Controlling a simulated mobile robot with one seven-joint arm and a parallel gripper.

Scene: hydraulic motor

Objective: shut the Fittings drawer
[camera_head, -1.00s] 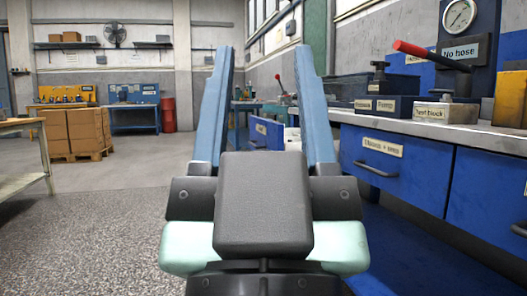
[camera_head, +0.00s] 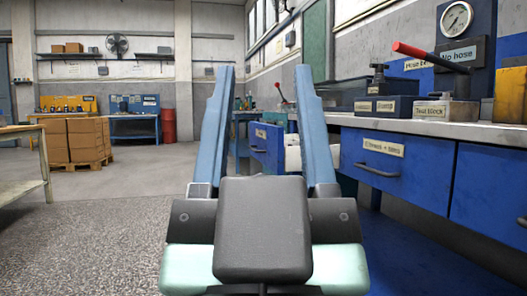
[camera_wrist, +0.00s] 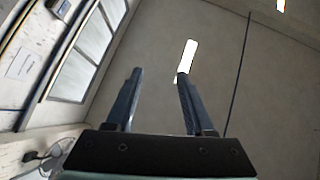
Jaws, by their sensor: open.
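A blue drawer (camera_head: 267,146) with a small pale label stands pulled out from the bench. It shows between my fingers in the head view, some way ahead; its label is too small to read. A nearer blue drawer (camera_head: 385,166) with a grey bar handle sits flush in the bench front at right; its label is blurred. I cannot tell from the lettering which one is Fittings. My gripper (camera_head: 263,72) is open and empty, its two long blue fingers apart and pointing forward and up. The wrist view shows the fingers (camera_wrist: 159,76) against wall and windows, with no drawer visible.
The workbench (camera_head: 440,131) runs along the right with labelled blocks, a red-handled lever (camera_head: 430,56) and a gauge (camera_head: 457,20). Another closed drawer (camera_head: 490,190) is at far right. Boxes on a pallet (camera_head: 78,140) and a table (camera_head: 22,170) stand left. The floor between is clear.

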